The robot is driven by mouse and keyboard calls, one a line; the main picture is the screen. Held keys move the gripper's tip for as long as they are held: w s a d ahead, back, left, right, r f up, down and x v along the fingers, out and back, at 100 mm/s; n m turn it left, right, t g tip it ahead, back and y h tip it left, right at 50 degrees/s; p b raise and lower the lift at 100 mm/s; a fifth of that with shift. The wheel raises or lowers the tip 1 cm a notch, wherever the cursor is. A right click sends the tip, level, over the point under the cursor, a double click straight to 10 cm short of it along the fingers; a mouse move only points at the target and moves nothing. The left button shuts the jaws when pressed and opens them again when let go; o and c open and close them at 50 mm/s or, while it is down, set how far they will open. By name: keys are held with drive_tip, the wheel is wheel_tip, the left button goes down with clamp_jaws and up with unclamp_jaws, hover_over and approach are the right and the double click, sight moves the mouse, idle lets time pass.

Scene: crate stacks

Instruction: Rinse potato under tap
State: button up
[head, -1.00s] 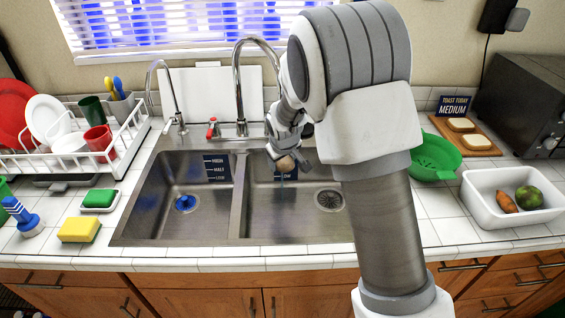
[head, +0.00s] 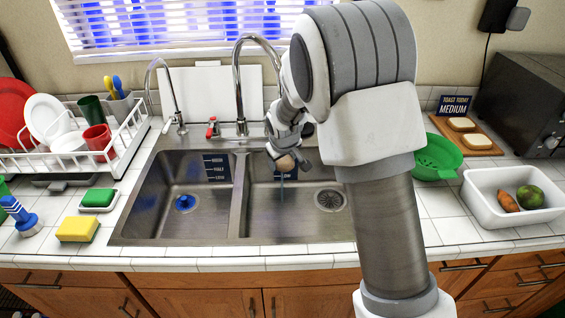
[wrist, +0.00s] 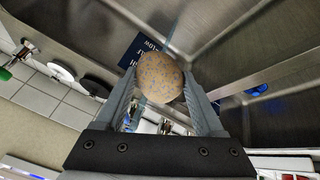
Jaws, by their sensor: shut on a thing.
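The potato (head: 286,164) is light brown and held above the right sink basin (head: 262,217). In the wrist view the speckled potato (wrist: 158,77) sits between both fingers. My gripper (wrist: 160,88) is shut on it; in the head view my gripper (head: 292,154) is partly hidden by the arm. The tall curved tap (head: 238,90) stands behind the sink, its spout end hidden behind my arm. A thin bluish streak (head: 281,188), which looks like running water, shows below the potato. A red-handled lever (head: 213,128) is beside the tap's base.
A divider separates the left basin (head: 178,217), with a blue drain stopper (head: 185,203). A dish rack (head: 112,155) stands left. A green colander (head: 437,157) and a white tub (head: 486,214) with vegetables stand right. Level signs (head: 216,168) mark the sink's back wall.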

drive_tip(key=shift+d, duration=0.1)
idle(0.3)
drive_tip(key=shift+d, duration=0.4)
drive_tip(key=shift+s+r+b, duration=0.35)
drive_tip(key=shift+s+b, duration=0.1)
drive_tip(key=shift+s, duration=1.2)
drive_tip(key=shift+s+r+b, duration=0.35)
drive_tip(key=shift+s+b, duration=0.05)
drive_tip(key=shift+s, duration=1.3)
drive_tip(key=shift+s+r+b, duration=0.35)
drive_tip(key=shift+s+b, duration=0.1)
drive_tip(key=shift+s, duration=1.2)
